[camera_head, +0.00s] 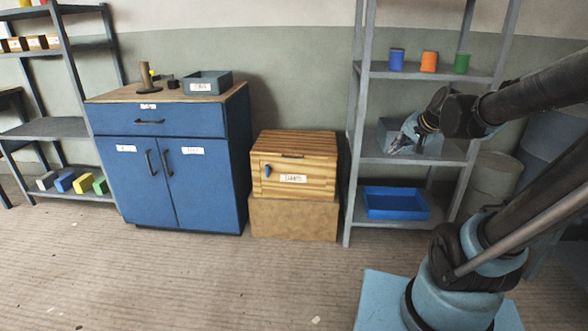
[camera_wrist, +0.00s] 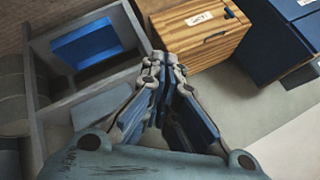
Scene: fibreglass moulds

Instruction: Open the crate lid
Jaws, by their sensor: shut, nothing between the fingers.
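The wooden crate (camera_head: 276,185) stands on a plain brown box between the blue cabinet and the grey shelf. Its slatted lid (camera_head: 299,143) lies flat on top and is closed. A white label and a small blue handle (camera_head: 267,170) show on its front. In the wrist view the crate (camera_wrist: 203,42) is beyond the fingertips, at the upper right. My gripper (camera_head: 402,145) is in front of the grey shelf, to the right of the crate and apart from it. In the wrist view my gripper (camera_wrist: 164,62) has its fingertips together and holds nothing.
The grey shelf (camera_head: 472,162) holds a blue tray (camera_head: 396,203), a grey bin and several coloured cylinders. The blue cabinet (camera_head: 168,180) stands left of the crate, with a grey bin (camera_head: 207,84) on top.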

